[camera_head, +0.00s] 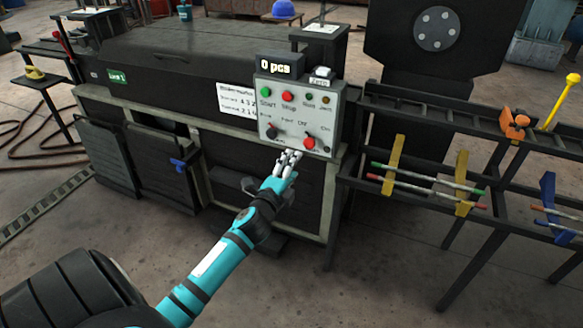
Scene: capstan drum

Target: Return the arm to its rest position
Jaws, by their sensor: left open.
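My left arm, teal and black, comes in from the lower left. Its gripper (287,160) is open and empty, just below the lower edge of the grey control panel (298,118). Whether the fingertips touch the panel cannot be told. A red-tipped switch (309,142) and a dark knob (272,132) sit just above the fingers. The panel also has a green Start button (265,92) and a red Stop button (288,96). The counter display (276,65) reads 0 pcs. My right gripper is not in view.
The dark machine cabinet (190,60) stands behind the panel. A black rack (420,120) with coloured rods and clamps reaches out to the right. A cable (35,140) lies on the floor at the left. Open floor (370,275) lies in front of the machine.

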